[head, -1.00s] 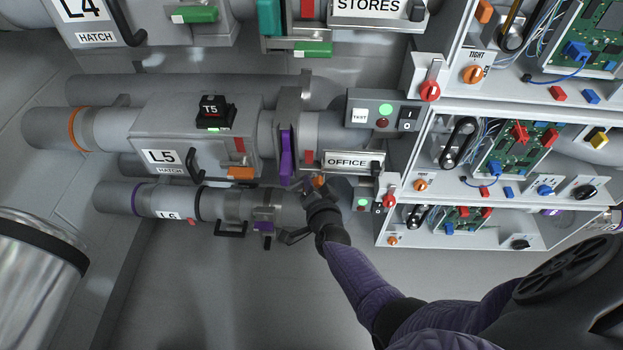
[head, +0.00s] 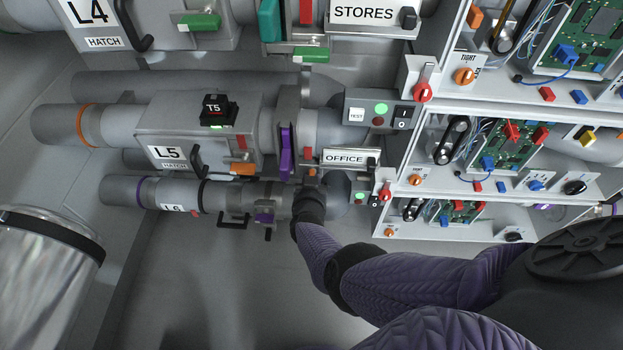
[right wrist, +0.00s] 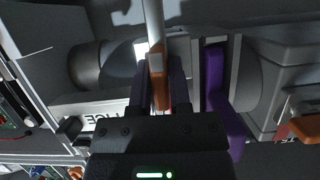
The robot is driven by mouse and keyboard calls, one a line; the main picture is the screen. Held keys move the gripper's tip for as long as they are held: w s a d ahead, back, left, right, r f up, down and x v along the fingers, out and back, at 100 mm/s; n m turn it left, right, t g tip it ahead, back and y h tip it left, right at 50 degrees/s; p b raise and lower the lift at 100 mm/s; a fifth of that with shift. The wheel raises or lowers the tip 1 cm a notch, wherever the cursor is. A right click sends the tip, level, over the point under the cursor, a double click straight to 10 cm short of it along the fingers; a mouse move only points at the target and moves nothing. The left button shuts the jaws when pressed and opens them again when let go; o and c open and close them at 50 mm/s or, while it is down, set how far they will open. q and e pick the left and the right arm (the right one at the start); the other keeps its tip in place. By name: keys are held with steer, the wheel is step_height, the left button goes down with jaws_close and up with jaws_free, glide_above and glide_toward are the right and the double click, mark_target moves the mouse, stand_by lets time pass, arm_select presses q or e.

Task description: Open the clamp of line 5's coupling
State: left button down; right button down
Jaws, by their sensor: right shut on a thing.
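Line 5's pipe carries the L5 hatch box (head: 160,130) and, to its right, a grey coupling with a purple lever (head: 286,155). A red tab (head: 308,152) sits beside that lever. My right gripper (head: 310,180) reaches up from below, just under the OFFICE sign. In the right wrist view its fingers (right wrist: 158,92) are shut on the orange end (right wrist: 157,88) of a pale bar (right wrist: 152,25). The purple lever (right wrist: 218,95) stands close on the right there, apart from the fingers. In the head view my wrist hides most of the grip. My left gripper is not in view.
The OFFICE sign (head: 345,157) and a TEST switch box (head: 380,112) are close on the right. Line 6's pipe (head: 170,195) runs just below line 5. Shelves with circuit boards (head: 510,145) stand right. A silver cylinder (head: 45,285) is at lower left; the floor between is clear.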

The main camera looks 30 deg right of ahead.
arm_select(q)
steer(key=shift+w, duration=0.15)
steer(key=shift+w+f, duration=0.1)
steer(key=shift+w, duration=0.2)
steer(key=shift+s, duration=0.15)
arm_select(e)
steer(key=c, duration=0.6)
jaws_free()
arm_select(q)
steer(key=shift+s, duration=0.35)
